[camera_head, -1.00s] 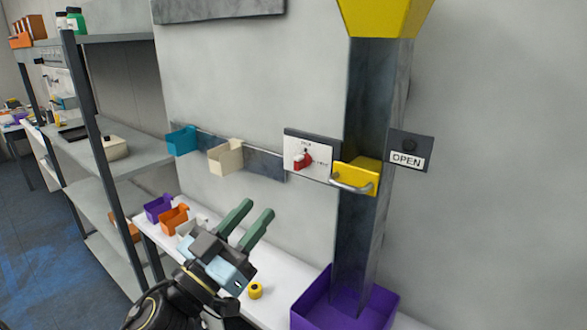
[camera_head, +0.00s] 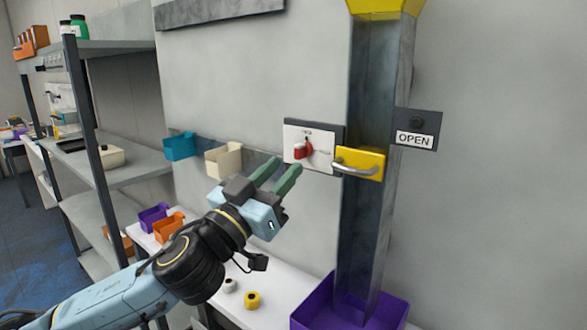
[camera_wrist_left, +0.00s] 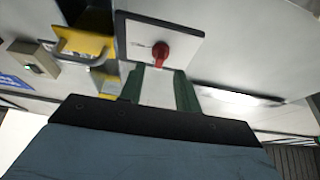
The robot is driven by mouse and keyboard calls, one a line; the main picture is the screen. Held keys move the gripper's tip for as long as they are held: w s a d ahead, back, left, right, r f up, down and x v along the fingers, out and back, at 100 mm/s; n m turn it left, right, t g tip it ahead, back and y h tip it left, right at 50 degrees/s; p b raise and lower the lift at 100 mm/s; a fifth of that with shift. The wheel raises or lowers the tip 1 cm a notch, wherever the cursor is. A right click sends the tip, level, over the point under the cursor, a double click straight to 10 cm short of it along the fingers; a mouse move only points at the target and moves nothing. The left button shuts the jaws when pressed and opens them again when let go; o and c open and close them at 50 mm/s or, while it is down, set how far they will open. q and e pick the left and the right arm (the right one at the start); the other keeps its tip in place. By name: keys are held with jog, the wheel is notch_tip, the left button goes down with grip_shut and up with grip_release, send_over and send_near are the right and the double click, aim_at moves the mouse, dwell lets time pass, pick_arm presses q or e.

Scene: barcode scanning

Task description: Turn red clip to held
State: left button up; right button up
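The red clip (camera_head: 303,150) is a small red knob on a white panel (camera_head: 320,137) mounted on the wall, left of the grey chute. In the left wrist view the red clip (camera_wrist_left: 161,53) sits near the middle of the panel, just beyond the fingertips. My left gripper (camera_head: 286,170) has green fingers, spread apart with nothing between them. It is below and left of the clip in the head view and does not appear to touch it. The panel's lettering is too small to read. My right gripper is not in view.
A yellow block with a metal handle (camera_head: 360,163) sits on the chute (camera_head: 377,90), right of the panel. An OPEN sign (camera_head: 415,140) is beyond it. A purple bin (camera_head: 318,312) stands below. Teal (camera_head: 180,146) and cream (camera_head: 223,161) bins hang left on the wall.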

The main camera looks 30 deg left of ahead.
aim_at(296, 154)
pick_arm(q)
jog(key=shift+p+x, duration=0.7)
jog(key=shift+x, duration=1.55)
jog(key=shift+s+r, duration=0.1)
jog(key=c, duration=0.7)
